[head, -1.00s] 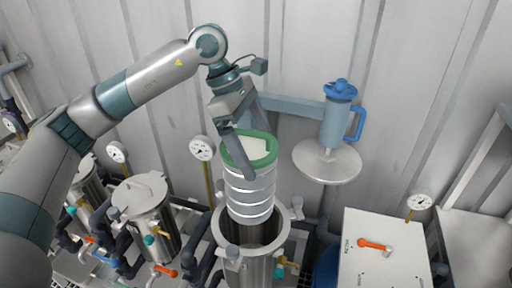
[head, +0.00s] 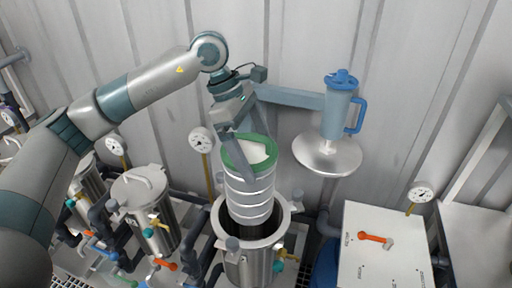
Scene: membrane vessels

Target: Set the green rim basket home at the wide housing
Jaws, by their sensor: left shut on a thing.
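The green rim basket (head: 249,191) is a ribbed, pale grey cylinder with a green ring on top and a white inside. My left gripper (head: 243,158) is shut on its green rim. The basket hangs nearly upright over the wide housing (head: 248,262), an open steel vessel with a broad flange and clamps. Its lower end is at the housing's mouth and seems to be just inside it. How deep it reaches is hard to tell. My right gripper is not in view.
A round steel lid (head: 327,157) hangs from a blue lift arm behind and right of the housing. Smaller lidded vessels (head: 141,197) with pipes and valves stand at the left. A white box (head: 383,250) with an orange handle is at the right. Gauges (head: 200,139) stand behind.

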